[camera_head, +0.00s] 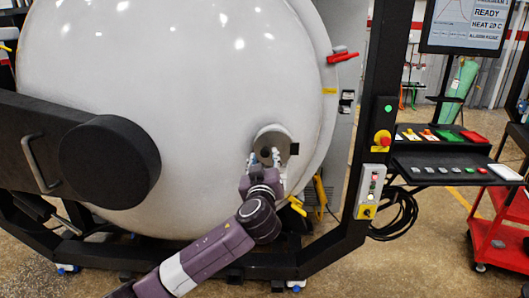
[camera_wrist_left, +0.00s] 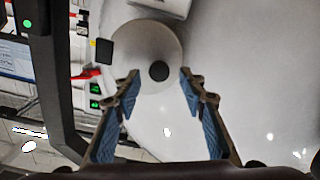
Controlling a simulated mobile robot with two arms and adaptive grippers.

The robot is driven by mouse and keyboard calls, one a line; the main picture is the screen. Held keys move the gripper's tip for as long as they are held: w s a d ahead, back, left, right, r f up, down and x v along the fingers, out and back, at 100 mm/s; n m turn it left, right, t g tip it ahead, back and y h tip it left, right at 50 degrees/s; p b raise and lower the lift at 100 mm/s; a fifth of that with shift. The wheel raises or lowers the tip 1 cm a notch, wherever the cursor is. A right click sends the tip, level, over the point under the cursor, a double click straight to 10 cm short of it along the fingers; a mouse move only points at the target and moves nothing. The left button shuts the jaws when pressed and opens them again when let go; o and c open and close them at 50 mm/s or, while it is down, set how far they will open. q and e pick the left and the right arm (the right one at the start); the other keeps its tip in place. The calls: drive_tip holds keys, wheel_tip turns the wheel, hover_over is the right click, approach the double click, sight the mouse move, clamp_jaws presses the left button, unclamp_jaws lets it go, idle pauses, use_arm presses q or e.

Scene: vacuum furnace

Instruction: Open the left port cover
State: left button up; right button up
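A round grey port cover (camera_head: 272,134) with a dark centre is on the lower right of the big white furnace vessel (camera_head: 190,60). It appears closed, with a small black block at its right edge. In the left wrist view the cover (camera_wrist_left: 140,42) is a pale disc with a dark round knob (camera_wrist_left: 159,71). My left gripper (camera_head: 264,160) is in front of the cover's lower part. In the left wrist view the left gripper (camera_wrist_left: 160,77) is open, its fingertips on either side of the knob with gaps. Whether anything touches is unclear. My right gripper is not in view.
A black frame post (camera_head: 372,120) with a control box (camera_head: 371,190) stands to the right. A button panel (camera_head: 440,140), a monitor (camera_head: 467,25) and a red cart (camera_head: 500,235) are beyond it. A large dark cylinder on a beam (camera_head: 110,162) juts out at left.

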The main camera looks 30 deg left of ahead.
use_arm(q)
drive_tip(key=shift+x, duration=0.85)
drive_tip(key=shift+c, duration=0.4)
clamp_jaws()
